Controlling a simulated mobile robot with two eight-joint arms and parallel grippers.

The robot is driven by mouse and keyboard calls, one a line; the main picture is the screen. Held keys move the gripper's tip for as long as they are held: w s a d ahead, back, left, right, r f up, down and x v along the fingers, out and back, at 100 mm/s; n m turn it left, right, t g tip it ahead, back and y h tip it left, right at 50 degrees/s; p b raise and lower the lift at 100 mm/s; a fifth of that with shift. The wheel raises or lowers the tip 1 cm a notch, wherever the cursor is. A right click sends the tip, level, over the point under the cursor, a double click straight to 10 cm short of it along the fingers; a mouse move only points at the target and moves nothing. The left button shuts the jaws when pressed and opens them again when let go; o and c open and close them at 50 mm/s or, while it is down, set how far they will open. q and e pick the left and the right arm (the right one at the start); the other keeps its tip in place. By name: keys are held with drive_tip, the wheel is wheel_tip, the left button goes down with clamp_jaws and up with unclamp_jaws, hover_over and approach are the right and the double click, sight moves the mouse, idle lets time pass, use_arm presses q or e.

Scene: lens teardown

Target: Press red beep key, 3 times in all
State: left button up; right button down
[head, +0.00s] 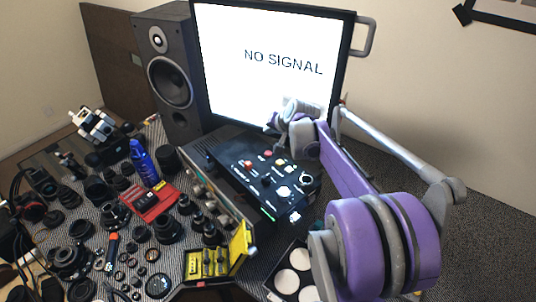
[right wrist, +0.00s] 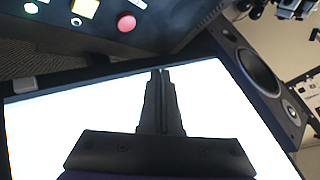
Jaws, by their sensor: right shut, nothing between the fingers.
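The black control box (head: 262,178) stands below the monitor, its sloped top carrying keys and knobs. One red key (head: 248,164) is on its left part, and another red spot (head: 268,153) is near its back edge. I cannot read which is the beep key. In the right wrist view a round red key (right wrist: 126,21) shows at the top, with a yellow square key (right wrist: 85,8) to its left. My right gripper (head: 270,126) is above the box's back edge, its fingers (right wrist: 160,72) shut and empty, apart from the red key. My left gripper is out of view.
The monitor (head: 270,50) reading "NO SIGNAL" stands close behind the right gripper. A speaker (head: 168,75) is to its left. Many lens parts, a blue bottle (head: 144,163), a red tray (head: 150,203) and a yellow case (head: 236,246) crowd the left side.

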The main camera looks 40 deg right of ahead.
sight(269, 155)
drive_tip(key=f+b, duration=0.2)
drive_tip(key=f, duration=0.4)
drive_tip(key=shift+s+f+b, duration=0.15)
drive_tip(key=shift+s+b, duration=0.05)
drive_tip(key=shift+b, duration=0.15)
drive_tip(key=shift+f, duration=0.35)
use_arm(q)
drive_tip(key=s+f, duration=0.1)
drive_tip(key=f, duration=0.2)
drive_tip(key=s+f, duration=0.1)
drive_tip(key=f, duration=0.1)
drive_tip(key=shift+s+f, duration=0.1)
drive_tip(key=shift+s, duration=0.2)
use_arm(e)
drive_tip(key=shift+w, duration=0.1)
use_arm(q)
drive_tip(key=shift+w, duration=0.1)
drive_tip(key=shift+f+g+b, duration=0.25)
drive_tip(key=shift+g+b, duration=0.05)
drive_tip(key=shift+b, duration=0.05)
use_arm(e)
drive_tip(key=shift+f, duration=0.4)
